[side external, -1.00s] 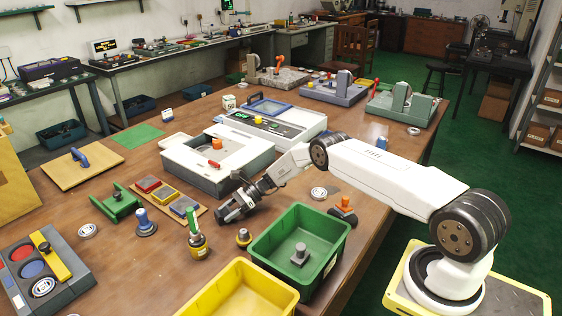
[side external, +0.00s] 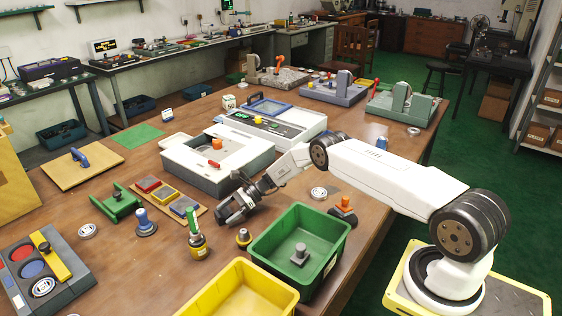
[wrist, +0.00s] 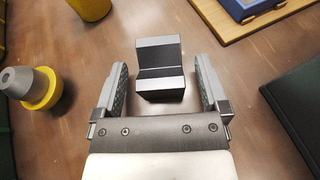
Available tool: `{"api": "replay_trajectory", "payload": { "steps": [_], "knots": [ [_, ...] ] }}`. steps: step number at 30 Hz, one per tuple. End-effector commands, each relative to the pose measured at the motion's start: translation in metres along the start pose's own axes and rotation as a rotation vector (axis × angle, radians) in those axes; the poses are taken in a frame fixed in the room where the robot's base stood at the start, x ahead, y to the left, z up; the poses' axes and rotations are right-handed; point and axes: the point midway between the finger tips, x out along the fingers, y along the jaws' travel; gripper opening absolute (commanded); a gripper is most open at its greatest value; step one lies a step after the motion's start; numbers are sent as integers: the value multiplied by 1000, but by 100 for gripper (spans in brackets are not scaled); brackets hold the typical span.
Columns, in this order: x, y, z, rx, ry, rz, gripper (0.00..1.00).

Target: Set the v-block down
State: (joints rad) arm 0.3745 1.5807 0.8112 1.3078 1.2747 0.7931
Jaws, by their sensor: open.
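The v-block (wrist: 160,82), a dark grey block with a notched face, stands on the brown table in the wrist view. My gripper (wrist: 160,66) is open, with one finger on each side of the block and visible gaps between them. In the side external view my gripper (side external: 236,208) is low over the table, between the white-topped grey box and the green bin. There the block cannot be clearly told apart from the dark fingers.
A grey knob with a yellow collar (wrist: 42,88) stands left of the fingers in the wrist view. The green bin (side external: 330,252) and the white-topped grey box (side external: 212,178) are close by. A board with coloured blocks (side external: 163,200) lies to the left.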

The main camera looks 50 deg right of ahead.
Motion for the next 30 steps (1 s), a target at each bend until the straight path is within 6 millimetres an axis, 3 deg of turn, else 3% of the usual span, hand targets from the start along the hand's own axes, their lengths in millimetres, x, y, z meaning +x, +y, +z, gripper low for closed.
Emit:
{"api": "replay_trajectory", "payload": {
  "steps": [8, 21, 30],
  "knots": [
    [-29, -1, 0, -1, 0, -3, 94],
    [-98, -1, 0, 0, 0, -2, 94],
    [-120, 0, 0, 0, 0, -1, 94]
  ]
}}
